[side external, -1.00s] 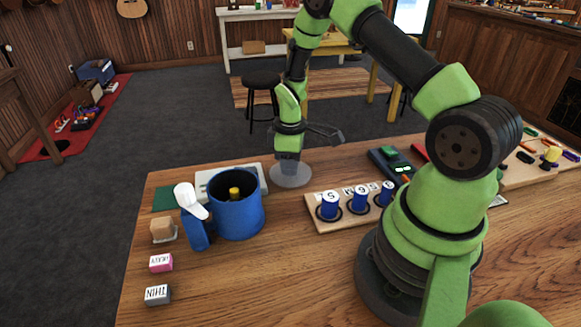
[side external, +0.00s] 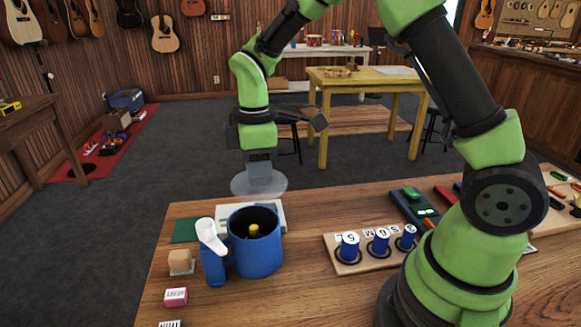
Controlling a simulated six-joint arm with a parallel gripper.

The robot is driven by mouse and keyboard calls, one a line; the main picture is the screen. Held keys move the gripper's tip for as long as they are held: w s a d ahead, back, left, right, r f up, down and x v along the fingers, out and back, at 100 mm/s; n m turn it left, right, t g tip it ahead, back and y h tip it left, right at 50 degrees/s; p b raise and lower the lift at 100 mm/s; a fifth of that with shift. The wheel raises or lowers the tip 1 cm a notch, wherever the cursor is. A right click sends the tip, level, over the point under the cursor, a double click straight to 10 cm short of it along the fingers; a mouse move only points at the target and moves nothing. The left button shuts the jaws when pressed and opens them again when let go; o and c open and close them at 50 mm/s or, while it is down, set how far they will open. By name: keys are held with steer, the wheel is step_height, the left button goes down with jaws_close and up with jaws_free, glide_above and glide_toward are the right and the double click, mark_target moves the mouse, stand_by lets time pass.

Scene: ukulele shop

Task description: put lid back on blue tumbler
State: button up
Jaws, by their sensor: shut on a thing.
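The blue tumbler (side external: 258,262) stands upright on the wooden bench, its mouth open and uncovered. A yellow-topped item (side external: 253,231) shows inside it. My gripper (side external: 260,160) is shut on a translucent, pale round lid (side external: 270,188) and points down. The lid is roughly level, in the air above and behind the tumbler's mouth, apart from it. The fingertips' contact with the lid is too small to make out.
A blue bottle with a white top (side external: 212,258) stands close at the tumbler's left. A pale flat box (side external: 278,216) lies behind it.

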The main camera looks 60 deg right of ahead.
mark_target(250, 190)
steer(key=a, duration=0.1)
steer(key=a+r, duration=0.1)
steer(key=shift+s+a+n, duration=0.15)
steer(key=shift+a+n, duration=0.15)
steer(key=shift+n, duration=0.1)
steer(key=shift+a+f, duration=0.1)
steer(key=shift+f, duration=3.1)
steer(key=shift+f, duration=0.15)
steer(key=o, duration=1.5)
steer(key=shift+c, duration=0.2)
steer(key=shift+r, duration=3.55)
steer(key=shift+c, duration=0.4)
